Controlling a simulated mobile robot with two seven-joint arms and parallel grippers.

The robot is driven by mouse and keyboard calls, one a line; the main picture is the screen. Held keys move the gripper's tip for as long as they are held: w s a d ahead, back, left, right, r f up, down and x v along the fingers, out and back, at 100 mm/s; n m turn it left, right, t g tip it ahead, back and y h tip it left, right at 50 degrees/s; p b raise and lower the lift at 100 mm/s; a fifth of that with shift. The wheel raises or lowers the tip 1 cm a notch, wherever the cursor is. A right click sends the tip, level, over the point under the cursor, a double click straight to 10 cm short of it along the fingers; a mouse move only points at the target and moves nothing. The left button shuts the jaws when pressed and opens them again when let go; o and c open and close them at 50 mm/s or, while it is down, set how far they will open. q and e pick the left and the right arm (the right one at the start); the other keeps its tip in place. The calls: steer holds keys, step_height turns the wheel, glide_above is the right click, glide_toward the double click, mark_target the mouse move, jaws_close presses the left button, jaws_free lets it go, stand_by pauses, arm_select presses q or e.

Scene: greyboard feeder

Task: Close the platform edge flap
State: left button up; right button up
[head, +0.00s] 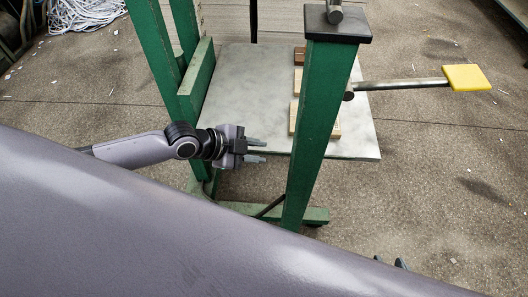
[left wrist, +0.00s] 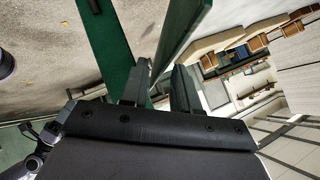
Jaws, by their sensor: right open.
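The grey platform (head: 235,100) lies inside a green frame, its front edge facing me. A green upright plate (head: 198,80) stands along its left edge; I cannot tell for sure whether this is the flap. My left gripper (head: 262,151) is open at the platform's front edge, left of the front green post (head: 312,130). In the left wrist view, its fingers (left wrist: 160,85) stand apart, with a green bar (left wrist: 185,35) showing past the gap; contact cannot be told. Only the tips of my right gripper (head: 391,262) show at the bottom right; they are apart, away from the frame.
Wooden blocks (head: 298,80) lie on the platform, partly behind the front post. A metal rod with a yellow pad (head: 467,77) sticks out to the right. White cables (head: 85,14) lie at the far left. The floor at right is mostly clear.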

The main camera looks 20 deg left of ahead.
mark_target(286, 154)
arm_select(q)
steer(key=shift+x, duration=1.45)
jaws_close()
